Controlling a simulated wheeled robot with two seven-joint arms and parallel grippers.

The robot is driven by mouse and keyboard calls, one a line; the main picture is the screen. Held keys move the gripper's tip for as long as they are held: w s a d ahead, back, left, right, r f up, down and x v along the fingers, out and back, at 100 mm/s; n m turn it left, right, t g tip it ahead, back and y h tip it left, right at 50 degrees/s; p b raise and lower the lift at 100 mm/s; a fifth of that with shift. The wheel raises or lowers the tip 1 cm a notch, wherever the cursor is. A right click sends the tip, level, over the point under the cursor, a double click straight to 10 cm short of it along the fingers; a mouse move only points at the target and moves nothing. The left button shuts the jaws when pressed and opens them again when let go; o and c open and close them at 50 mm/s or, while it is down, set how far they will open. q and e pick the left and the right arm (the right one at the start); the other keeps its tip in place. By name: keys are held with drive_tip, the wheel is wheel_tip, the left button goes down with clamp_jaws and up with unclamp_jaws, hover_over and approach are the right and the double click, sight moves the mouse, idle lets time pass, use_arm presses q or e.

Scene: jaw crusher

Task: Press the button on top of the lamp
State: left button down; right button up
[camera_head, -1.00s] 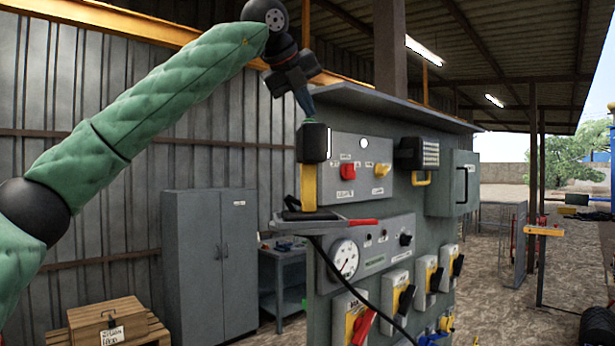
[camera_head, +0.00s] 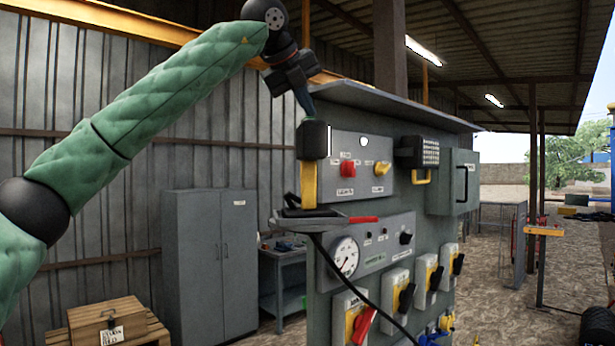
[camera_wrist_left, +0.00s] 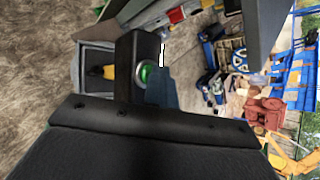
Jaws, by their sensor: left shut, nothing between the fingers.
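The lamp (camera_head: 308,185) stands upright on a small grey shelf (camera_head: 285,221) at the left end of the control panel. It has a yellow body, a black head and a white strip on the head's side. In the left wrist view its black head (camera_wrist_left: 125,62) carries a round green button (camera_wrist_left: 145,73). My left gripper (camera_head: 308,110) is shut and empty, pointing down at the top of the lamp. In the left wrist view its dark blue fingertips (camera_wrist_left: 161,90) are right beside the button and partly overlap it. I cannot tell whether they touch. My right gripper is not in view.
The panel (camera_head: 375,235) has knobs, a gauge (camera_head: 345,257) and several switches right of the lamp. Its roof edge (camera_head: 390,103) is close to my left gripper. A black cable hangs below the shelf. A grey cabinet (camera_head: 205,255) and a wooden crate (camera_head: 105,322) stand behind.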

use_arm(q)
drive_tip(key=shift+f, duration=0.35)
drive_tip(key=shift+r, duration=0.3)
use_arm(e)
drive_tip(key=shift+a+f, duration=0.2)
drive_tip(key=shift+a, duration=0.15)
use_arm(q)
drive_tip(key=shift+r, duration=0.15)
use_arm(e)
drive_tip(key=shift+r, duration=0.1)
use_arm(q)
drive_tip(key=shift+w+d+r+p, duration=0.15)
drive_tip(key=shift+r+p, duration=0.6)
drive_tip(key=shift+r, duration=0.45)
drive_tip(key=shift+r+p, duration=0.9)
drive_tip(key=shift+r, duration=0.9)
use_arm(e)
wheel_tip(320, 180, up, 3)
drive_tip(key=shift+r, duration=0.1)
